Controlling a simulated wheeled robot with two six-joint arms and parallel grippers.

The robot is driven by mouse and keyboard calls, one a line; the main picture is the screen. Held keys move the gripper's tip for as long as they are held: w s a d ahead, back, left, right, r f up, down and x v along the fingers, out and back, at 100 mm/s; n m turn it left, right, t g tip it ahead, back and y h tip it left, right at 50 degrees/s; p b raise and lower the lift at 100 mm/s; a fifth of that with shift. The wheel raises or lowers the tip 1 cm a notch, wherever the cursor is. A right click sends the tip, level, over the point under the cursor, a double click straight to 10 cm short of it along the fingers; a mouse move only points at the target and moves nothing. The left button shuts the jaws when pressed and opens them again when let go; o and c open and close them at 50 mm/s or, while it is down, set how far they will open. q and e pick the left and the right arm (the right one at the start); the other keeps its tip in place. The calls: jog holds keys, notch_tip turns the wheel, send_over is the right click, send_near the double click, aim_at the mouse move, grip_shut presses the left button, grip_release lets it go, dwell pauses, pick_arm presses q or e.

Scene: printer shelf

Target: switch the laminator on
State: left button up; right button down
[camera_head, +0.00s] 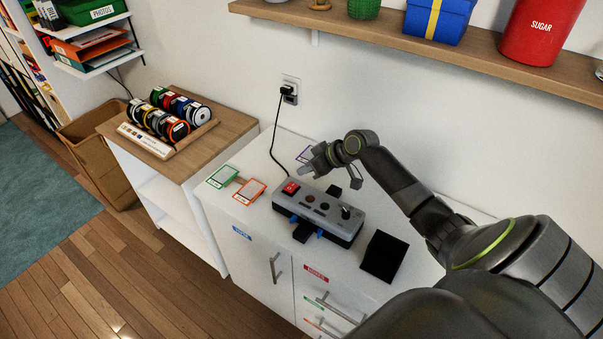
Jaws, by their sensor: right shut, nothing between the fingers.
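The laminator (318,215) is a grey and black box lying on the white cabinet top. It has a red rocker switch (291,188) at its left end, dark round buttons in the middle and a black knob (346,212) at its right end. Which way the switch is tipped is too small to tell. My right gripper (308,166) is shut and empty. It hangs above and behind the laminator's left end, a little above the red switch in the picture, and looks apart from it. My left gripper is out of view.
A black square (384,256) lies right of the laminator. Green (223,176) and orange (249,191) framed cards lie to its left. A plug (288,91) with a cord sits in the wall outlet. A wooden shelf (417,43) overhangs behind. A spool rack (168,124) stands on the left cabinet.

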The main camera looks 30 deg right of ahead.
jog(key=b+v, duration=0.1)
jog(key=v, duration=0.6)
jog(key=shift+a+r, duration=0.15)
jog(key=shift+a, duration=0.05)
jog(key=shift+w, duration=0.1)
jog(key=d+b, duration=0.1)
jog(key=b, duration=0.7)
jog(key=shift+w+d, duration=0.15)
jog(key=shift+d, duration=0.15)
